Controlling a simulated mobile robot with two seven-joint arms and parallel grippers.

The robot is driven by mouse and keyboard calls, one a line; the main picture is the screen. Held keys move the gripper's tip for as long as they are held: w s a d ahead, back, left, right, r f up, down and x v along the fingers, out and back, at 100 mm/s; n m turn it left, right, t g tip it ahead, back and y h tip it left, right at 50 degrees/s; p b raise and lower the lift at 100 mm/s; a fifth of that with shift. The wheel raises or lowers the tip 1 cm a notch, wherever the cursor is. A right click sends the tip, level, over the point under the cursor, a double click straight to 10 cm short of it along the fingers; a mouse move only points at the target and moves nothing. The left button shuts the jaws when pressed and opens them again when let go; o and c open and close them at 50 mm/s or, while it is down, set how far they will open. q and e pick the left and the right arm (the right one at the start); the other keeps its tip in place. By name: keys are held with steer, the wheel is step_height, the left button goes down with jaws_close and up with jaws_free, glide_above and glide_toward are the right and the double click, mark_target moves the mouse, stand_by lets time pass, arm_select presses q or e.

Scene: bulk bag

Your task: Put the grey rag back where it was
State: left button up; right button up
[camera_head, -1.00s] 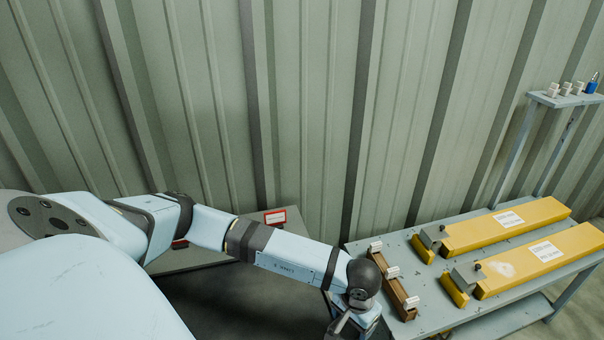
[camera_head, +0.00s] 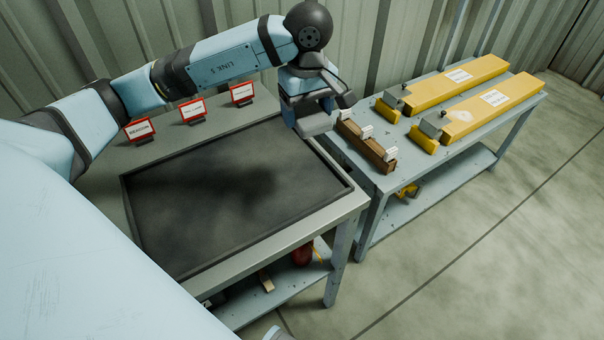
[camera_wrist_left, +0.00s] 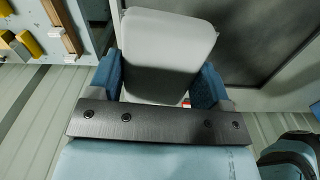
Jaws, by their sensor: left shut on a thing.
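The grey rag (camera_wrist_left: 168,45) shows in the left wrist view as a pale grey, folded block-like piece between two blue fingers. My left gripper (camera_head: 318,108) is shut on it. In the head view this gripper hangs over the far right corner of the dark-topped table (camera_head: 352,200), close to the neighbouring bench. The rag is hard to tell apart from the gripper there. My right gripper is not in view.
Three red-framed signs (camera_head: 193,110) stand along the table's back edge. The dark tray surface is clear. The grey bench (camera_head: 400,178) to the right holds a brown wooden rack (camera_head: 366,146) with white tags and two yellow bars (camera_head: 490,105). A red object (camera_head: 302,255) lies on the lower shelf.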

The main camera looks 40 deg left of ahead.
arm_select(q)
steer(key=shift+a+r+n+b, duration=0.3)
steer(key=shift+a+r+n, duration=0.05)
steer(key=shift+n, duration=0.25)
glide_above(303, 179)
step_height(303, 179, down, 14)
steer(key=shift+s+f, duration=0.1)
steer(key=shift+f, duration=0.1)
step_height(303, 179, down, 5)
steer(key=shift+r, duration=0.2)
steer(key=shift+f, duration=0.1)
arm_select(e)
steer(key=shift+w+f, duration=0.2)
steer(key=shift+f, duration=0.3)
arm_select(q)
steer(key=shift+f, duration=0.1)
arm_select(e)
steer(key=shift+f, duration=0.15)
arm_select(q)
steer(key=shift+f, duration=0.2)
steer(key=o, duration=0.8)
steer(key=shift+r, duration=0.1)
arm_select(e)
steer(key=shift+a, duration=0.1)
arm_select(q)
steer(key=shift+r, duration=0.15)
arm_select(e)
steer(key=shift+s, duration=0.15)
